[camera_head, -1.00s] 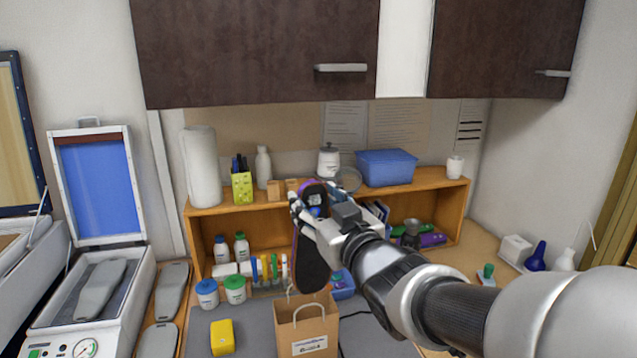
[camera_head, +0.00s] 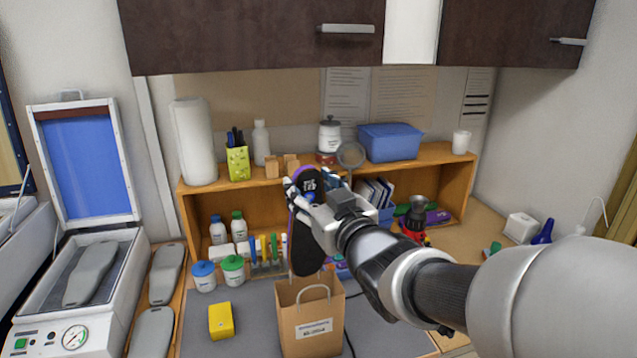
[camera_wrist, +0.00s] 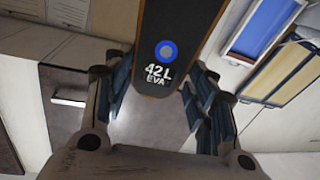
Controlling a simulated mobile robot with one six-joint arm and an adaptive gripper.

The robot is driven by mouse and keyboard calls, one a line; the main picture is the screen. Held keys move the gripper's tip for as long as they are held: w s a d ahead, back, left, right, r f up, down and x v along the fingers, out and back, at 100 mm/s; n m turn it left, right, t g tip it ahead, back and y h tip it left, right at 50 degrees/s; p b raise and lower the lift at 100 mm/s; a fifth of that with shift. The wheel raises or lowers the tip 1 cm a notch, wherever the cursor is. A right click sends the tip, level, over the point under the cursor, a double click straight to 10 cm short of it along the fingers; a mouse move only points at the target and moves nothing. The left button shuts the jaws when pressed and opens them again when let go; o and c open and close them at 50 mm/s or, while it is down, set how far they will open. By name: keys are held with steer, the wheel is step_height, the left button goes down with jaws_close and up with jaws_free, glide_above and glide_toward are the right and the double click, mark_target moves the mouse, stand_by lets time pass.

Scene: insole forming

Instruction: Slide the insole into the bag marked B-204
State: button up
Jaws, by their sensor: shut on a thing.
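My gripper (camera_head: 307,200) is shut on a dark insole (camera_head: 308,252) with a purple edge near its upper end. The insole hangs roughly upright above the opening of a brown paper bag (camera_head: 310,330). Its lower end is close to the bag's handle, and I cannot tell whether it is inside the mouth. The bag stands upright on the grey mat with a white label on its front, too small to read surely. In the wrist view the insole (camera_wrist: 170,45) shows a blue dot and the print "42 L EVA", between the fingers of my gripper (camera_wrist: 158,95).
A yellow block (camera_head: 221,321) and two jars with blue (camera_head: 204,276) and green (camera_head: 233,270) lids stand left of the bag. A wooden shelf (camera_head: 190,225) with bottles and boxes stands behind. An open press (camera_head: 70,290) is at the left. The grey mat (camera_head: 262,325) has free room.

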steer(key=b, duration=1.2)
glide_above(308, 260)
steer(key=v, duration=0.3)
steer(key=shift+w+a+f, duration=0.1)
steer(key=shift+f, duration=3.05)
steer(key=shift+w+a+f, duration=0.1)
steer(key=shift+f, duration=3.05)
steer(key=shift+f+b, duration=0.3)
steer(key=shift+f, duration=2.6)
steer(key=o, duration=1)
step_height(308, 260, up, 10)
steer(key=shift+d, duration=0.15)
